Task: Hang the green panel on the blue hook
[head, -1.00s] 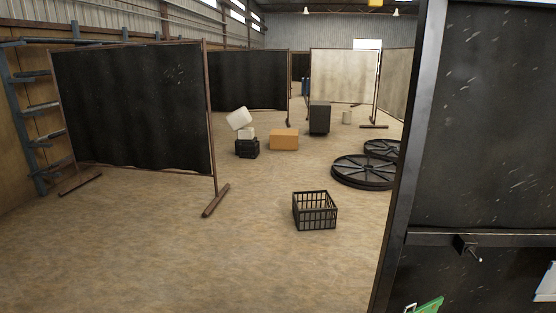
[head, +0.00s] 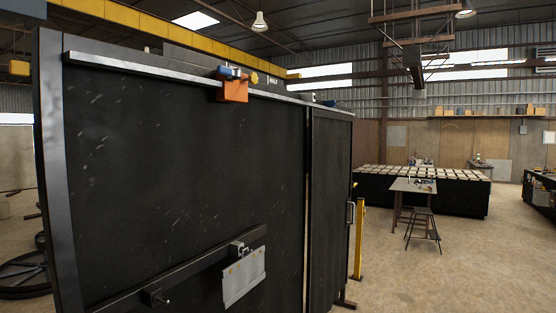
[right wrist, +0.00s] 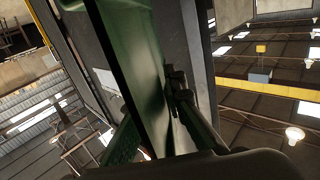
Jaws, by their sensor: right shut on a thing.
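In the right wrist view my right gripper (right wrist: 160,135) is shut on the green panel (right wrist: 135,50), which runs up and away from the jaws. The panel's far end is cut off by the top of the picture. Neither gripper nor the green panel shows in the head view. There, a blue fitting (head: 226,72) sits on the top rail of a large black board, with an orange block (head: 233,91) just below it. A smaller blue piece (head: 329,102) sits farther right along the rail. I cannot tell which blue piece is the hook.
The black board (head: 180,160) fills the left and middle close by. Its lower bar (head: 195,272) carries a bare black peg (head: 155,297) and a pale grey plate (head: 244,276) on a holder. A yellow post (head: 359,240) stands past its right edge. Open floor and a table (head: 413,186) lie right.

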